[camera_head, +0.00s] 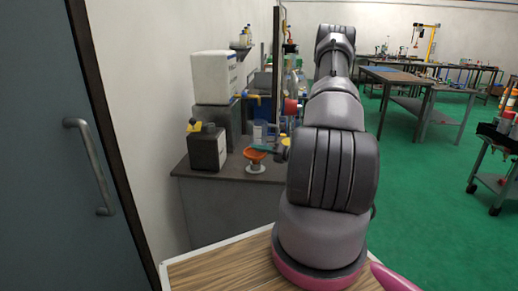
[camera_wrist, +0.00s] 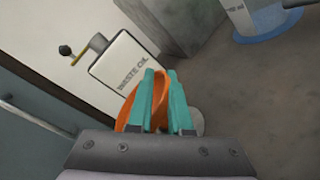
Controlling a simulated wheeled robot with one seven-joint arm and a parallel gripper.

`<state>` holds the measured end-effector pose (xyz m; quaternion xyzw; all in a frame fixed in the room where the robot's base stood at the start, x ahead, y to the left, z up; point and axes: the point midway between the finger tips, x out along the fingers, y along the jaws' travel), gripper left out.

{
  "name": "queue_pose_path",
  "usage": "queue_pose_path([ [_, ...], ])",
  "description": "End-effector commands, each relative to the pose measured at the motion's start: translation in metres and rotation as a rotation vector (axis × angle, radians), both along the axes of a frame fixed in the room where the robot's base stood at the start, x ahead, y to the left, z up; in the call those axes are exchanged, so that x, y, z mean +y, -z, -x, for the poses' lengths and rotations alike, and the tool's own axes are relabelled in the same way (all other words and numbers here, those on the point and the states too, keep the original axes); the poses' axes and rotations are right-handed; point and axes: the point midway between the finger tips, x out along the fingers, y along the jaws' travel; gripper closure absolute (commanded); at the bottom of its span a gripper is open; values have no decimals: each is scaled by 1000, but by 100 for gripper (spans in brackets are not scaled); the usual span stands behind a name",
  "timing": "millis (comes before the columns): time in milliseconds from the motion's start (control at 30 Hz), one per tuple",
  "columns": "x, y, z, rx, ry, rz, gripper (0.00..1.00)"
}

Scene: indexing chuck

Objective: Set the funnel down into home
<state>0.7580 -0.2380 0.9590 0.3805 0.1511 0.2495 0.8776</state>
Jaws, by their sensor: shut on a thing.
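The orange funnel (camera_head: 254,155) is over the grey bench at the end of my arm. My gripper (camera_head: 266,148) has teal fingertips and is shut on the funnel's rim. In the wrist view the funnel (camera_wrist: 130,114) shows between and left of the two teal fingers (camera_wrist: 160,92). A small pale round stand (camera_head: 256,168) is directly under the funnel in the head view and looks like the home. Whether the funnel touches it or hangs just above it, I cannot tell. In the wrist view the fingers mostly hide the stand; a grey rounded edge shows right of them.
A dark waste oil can (camera_head: 205,150) with a white label stands close left of the funnel. A white box (camera_head: 213,78) on a grey block is behind it. Bottles and tools crowd the back of the bench (camera_head: 225,179); its front is clear.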

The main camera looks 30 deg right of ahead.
Motion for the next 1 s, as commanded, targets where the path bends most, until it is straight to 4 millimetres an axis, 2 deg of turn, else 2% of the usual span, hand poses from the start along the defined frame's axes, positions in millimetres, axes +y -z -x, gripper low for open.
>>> queue_pose_path([
  [867,0,18,0,-1,0,1,100],
  [900,0,17,0,-1,1,1,67],
  [967,0,17,0,-1,0,1,48],
  [1000,0,17,0,-1,0,1,48],
])
